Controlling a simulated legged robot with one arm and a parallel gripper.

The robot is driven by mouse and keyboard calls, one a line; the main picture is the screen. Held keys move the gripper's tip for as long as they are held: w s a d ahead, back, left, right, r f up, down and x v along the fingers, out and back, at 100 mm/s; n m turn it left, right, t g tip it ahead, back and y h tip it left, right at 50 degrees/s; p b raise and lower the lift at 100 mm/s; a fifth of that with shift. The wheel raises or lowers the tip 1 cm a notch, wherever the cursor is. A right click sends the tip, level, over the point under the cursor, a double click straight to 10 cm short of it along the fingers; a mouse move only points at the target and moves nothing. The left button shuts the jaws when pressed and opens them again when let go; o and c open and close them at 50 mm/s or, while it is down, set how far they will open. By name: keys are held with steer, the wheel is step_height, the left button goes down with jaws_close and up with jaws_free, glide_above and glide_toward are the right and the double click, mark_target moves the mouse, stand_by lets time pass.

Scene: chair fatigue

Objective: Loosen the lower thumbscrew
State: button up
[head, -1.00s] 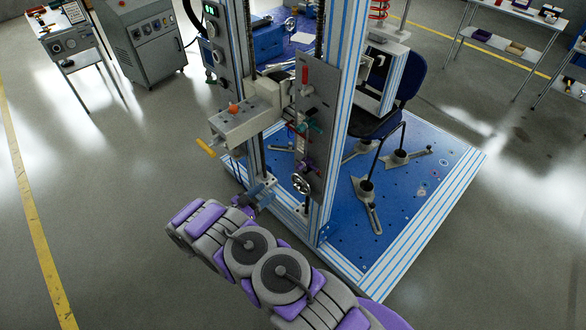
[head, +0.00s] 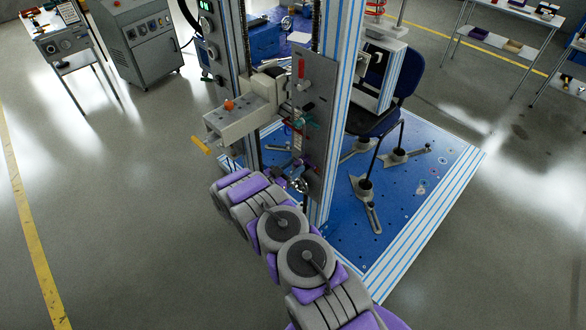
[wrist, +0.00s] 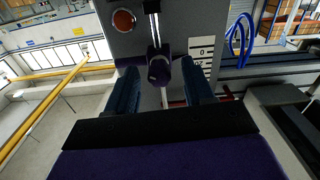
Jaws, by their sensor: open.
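In the wrist view a dark purple thumbscrew (wrist: 158,68) with a rounded knob sits on a grey plate (wrist: 175,30), below a vertical slot with a rod. My gripper (wrist: 161,84) is open, one dark blue finger on each side of the knob. The knob shows between the fingertips with gaps on both sides; I cannot tell how deep it is between them. In the head view the grey upright plate (head: 314,95) stands on the front of the rig. My arm reaches up to its lower end and partly hides the gripper and thumbscrew.
An orange-red round part (wrist: 123,21) and a white scale (wrist: 201,52) are on the plate. In the head view a grey box with an orange button (head: 229,104) juts out left of the plate. A chair (head: 385,115) stands on the blue base plate (head: 400,200).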

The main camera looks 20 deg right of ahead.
steer(key=shift+d, duration=0.15)
steer(key=shift+c, duration=0.2)
jaws_close()
